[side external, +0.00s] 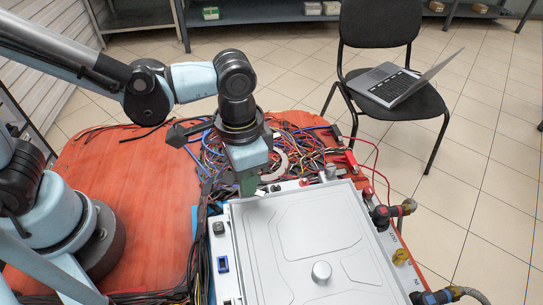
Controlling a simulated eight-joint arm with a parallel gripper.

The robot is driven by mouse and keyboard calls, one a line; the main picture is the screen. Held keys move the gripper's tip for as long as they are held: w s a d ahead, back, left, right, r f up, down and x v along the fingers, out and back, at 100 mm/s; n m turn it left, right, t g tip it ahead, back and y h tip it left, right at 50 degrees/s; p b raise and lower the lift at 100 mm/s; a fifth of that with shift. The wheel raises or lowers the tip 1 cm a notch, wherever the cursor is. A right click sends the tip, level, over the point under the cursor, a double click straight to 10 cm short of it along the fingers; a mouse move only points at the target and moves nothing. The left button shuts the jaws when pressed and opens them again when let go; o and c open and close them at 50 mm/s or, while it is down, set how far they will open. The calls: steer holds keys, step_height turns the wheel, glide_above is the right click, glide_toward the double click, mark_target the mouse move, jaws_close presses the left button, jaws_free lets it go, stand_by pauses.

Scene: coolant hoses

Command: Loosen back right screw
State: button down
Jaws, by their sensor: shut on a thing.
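A grey metal box with a pale lid (290,235) stands at the front edge of the red table. A round pale knob (321,271) rises from the lid. My gripper (249,192) points down at the box's back left corner in the picture. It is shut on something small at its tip. The thing held is mostly hidden by the fingers, and I cannot tell whether it is a screw. Small dark and pale fittings (275,188) sit on the back rim just right of the gripper. No screw can be clearly made out at this size.
A tangle of coloured wires (290,145) lies behind the box. Hose connectors (390,212) stick out on its right side. A black cable bundle (197,255) runs along its left. The red table (130,190) is mostly clear at left. A chair (385,70) holds a laptop (390,85).

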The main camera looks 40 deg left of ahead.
steer(key=n, duration=0.6)
steer(key=shift+n, duration=0.3)
stand_by(0.5)
steer(key=c, duration=1)
jaws_free()
steer(key=shift+r, duration=6.05)
